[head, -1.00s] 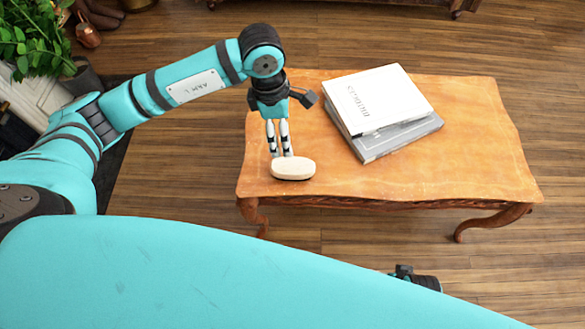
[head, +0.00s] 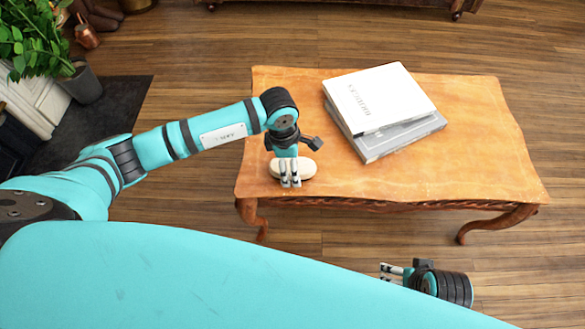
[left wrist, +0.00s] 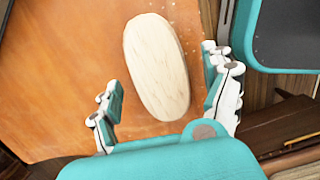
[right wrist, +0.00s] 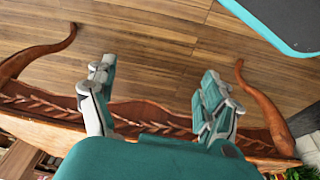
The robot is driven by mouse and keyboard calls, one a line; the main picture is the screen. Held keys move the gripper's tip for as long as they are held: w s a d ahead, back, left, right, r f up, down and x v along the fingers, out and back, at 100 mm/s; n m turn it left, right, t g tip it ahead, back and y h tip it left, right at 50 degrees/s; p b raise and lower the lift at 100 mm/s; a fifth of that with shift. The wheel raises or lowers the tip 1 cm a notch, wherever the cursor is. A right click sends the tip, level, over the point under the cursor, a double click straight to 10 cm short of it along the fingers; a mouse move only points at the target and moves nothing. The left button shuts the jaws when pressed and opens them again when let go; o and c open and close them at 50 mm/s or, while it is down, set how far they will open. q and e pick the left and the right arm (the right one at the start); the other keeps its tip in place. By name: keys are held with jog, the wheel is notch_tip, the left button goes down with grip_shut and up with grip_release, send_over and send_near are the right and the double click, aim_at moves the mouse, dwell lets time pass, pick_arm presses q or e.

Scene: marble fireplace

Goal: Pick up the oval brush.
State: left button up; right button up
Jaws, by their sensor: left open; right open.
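The oval brush (head: 304,170) is a pale, wood-coloured oval lying on the coffee table near its front left corner. In the left wrist view the brush (left wrist: 157,66) lies lengthwise, its near end between the open fingers. My left gripper (head: 290,183) is over the brush in the head view and hides part of it. In the left wrist view my left gripper (left wrist: 169,92) is open, with a gap on each side of the brush. My right gripper (head: 385,274) is open and empty, in front of the table. The right wrist view shows it (right wrist: 155,80) with nothing between its fingers.
The wooden table (head: 450,170) has a clear right side and front. Two stacked books, a white one (head: 378,97) on a grey one (head: 405,138), lie right of the brush. A potted plant (head: 35,40) stands at the far left.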

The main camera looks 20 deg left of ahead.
pick_arm(q)
notch_tip(320, 180, down, 2)
jog(key=shift+d, duration=0.1)
pick_arm(e)
jog(key=shift+s+r, duration=0.1)
jog(key=shift+r, duration=0.65)
pick_arm(q)
jog(key=shift+w, duration=0.1)
jog(key=c, duration=1.5)
jog(key=shift+r, duration=0.6)
jog(key=shift+s+d+r+p, duration=0.1)
jog(key=shift+s+r+p, duration=0.15)
jog(key=shift+r, duration=0.4)
jog(key=shift+s+r+p, duration=0.15)
jog(key=shift+s+r, duration=0.1)
jog(key=shift+r, duration=0.35)
jog(key=s+d, duration=0.1)
jog(key=s, duration=0.3)
jog(key=s+d+r, duration=0.1)
jog(key=s+d, duration=0.1)
jog(key=s, duration=0.3)
jog(key=s+d+p, duration=0.1)
jog(key=s, duration=0.4)
jog(key=shift+s+d+r, duration=0.15)
jog(key=shift+s+r, duration=0.05)
jog(key=shift+s, duration=0.05)
pick_arm(e)
notch_tip(320, 180, down, 7)
jog(key=shift+a+f, duration=0.1)
